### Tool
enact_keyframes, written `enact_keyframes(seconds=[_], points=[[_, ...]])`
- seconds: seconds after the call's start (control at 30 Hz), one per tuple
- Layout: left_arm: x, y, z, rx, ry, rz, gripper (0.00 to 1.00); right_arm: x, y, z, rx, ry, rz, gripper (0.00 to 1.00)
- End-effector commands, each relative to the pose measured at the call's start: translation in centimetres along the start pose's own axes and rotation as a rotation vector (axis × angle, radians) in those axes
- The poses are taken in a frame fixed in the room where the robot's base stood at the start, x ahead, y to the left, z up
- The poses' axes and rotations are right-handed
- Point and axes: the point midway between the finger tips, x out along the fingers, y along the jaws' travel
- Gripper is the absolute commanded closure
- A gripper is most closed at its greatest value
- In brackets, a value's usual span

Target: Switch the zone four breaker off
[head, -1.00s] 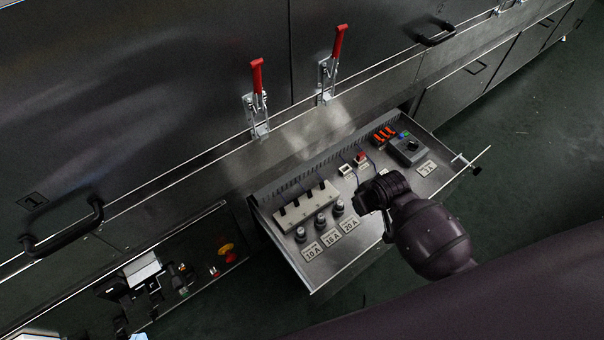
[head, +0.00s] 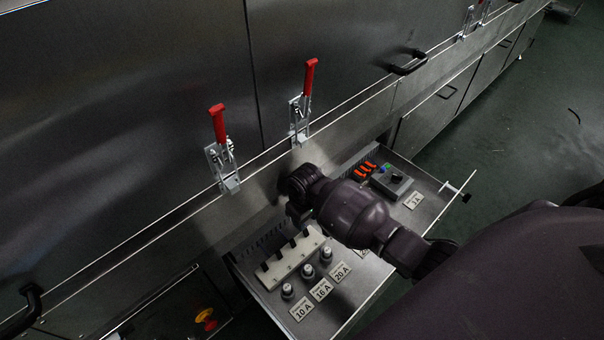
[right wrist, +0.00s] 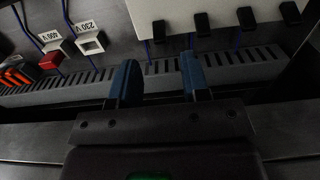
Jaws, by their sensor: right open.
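The white breaker block (head: 293,262) with a row of several black toggles sits in the open drawer in the head view. It also shows at the top of the right wrist view (right wrist: 180,9), where the leftmost toggle (right wrist: 158,31) lines up between my fingers. No zone marking is readable on it. My right gripper (right wrist: 158,78) is open and empty, its blue fingers apart over the slotted duct and short of the toggles. In the head view my right gripper (head: 296,214) is at the block's far right end, fingertips mostly hidden. My left gripper is out of view.
Fuse holders (head: 307,271) with 10 A, 16 A and 20 A labels stand in front of the block. Sockets marked 400 V (right wrist: 50,58) and 230 V (right wrist: 90,44) lie beside it. Red-handled clamps (head: 218,125) stand on the machine wall behind.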

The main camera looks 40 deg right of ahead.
Motion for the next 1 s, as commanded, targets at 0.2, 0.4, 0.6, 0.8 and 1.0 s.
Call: enact_keyframes(seconds=[0.2, 0.4, 0.6, 0.8, 1.0], points=[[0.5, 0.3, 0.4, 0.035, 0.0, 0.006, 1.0, 4.1, -0.1, 0.5, 0.0, -0.012, -0.003, 0.57], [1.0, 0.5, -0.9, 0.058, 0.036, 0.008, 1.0, 5.5, -0.1, 0.3, 0.0, -0.006, -0.001, 0.57], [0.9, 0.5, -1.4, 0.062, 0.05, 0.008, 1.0, 5.3, 0.0, 0.0, 0.0, 0.001, 0.0, 0.57], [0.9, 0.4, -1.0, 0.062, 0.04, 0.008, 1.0, 5.3, 0.0, 0.1, 0.0, 0.001, 0.0, 0.79], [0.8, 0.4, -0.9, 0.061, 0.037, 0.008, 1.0, 5.3, 0.0, 0.1, 0.0, 0.0, 0.0, 1.0]])
